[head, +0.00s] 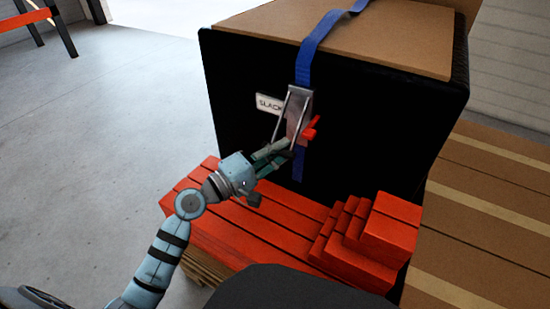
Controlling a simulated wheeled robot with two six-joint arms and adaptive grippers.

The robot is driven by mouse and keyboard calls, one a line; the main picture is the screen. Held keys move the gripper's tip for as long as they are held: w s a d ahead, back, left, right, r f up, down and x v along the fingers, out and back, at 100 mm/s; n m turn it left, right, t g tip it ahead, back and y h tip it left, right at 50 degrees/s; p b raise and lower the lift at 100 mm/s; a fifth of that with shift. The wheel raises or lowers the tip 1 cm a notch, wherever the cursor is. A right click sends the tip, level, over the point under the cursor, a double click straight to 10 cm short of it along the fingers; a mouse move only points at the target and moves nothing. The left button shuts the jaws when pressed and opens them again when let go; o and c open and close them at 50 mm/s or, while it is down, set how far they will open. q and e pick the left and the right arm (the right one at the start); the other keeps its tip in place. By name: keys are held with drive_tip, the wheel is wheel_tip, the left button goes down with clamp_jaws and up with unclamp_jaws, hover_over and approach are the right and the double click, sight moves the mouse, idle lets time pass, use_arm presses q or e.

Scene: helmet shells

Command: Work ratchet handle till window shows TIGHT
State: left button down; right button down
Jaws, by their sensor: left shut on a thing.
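The ratchet (299,108) is a grey metal buckle on a blue strap (305,64), which runs over the front of a large black box. A red part sticks out at its right side. The ratchet handle (281,121) angles down and left from the buckle. My left gripper (285,147) is shut on the handle's lower end, which its fingers partly hide. The white window label (268,104) beside the buckle reads SLACK, its right end partly covered by the handle. My right gripper is not in view.
The black box (240,80) has a brown cardboard top (390,35) and stands behind a red slatted platform (240,235). Red stepped blocks (385,225) stand at the right front. Open concrete floor (90,130) lies to the left.

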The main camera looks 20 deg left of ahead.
use_arm(q)
drive_tip(key=shift+w+d+f+b, duration=0.1)
drive_tip(key=shift+w+f+b, duration=0.2)
drive_tip(key=shift+w+f, duration=0.35)
drive_tip(key=shift+f, duration=0.05)
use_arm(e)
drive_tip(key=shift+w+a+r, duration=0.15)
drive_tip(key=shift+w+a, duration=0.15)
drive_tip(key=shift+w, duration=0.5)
use_arm(q)
drive_tip(key=c, duration=1.5)
unclamp_jaws()
drive_tip(key=shift+c, duration=0.2)
drive_tip(key=v, duration=1.2)
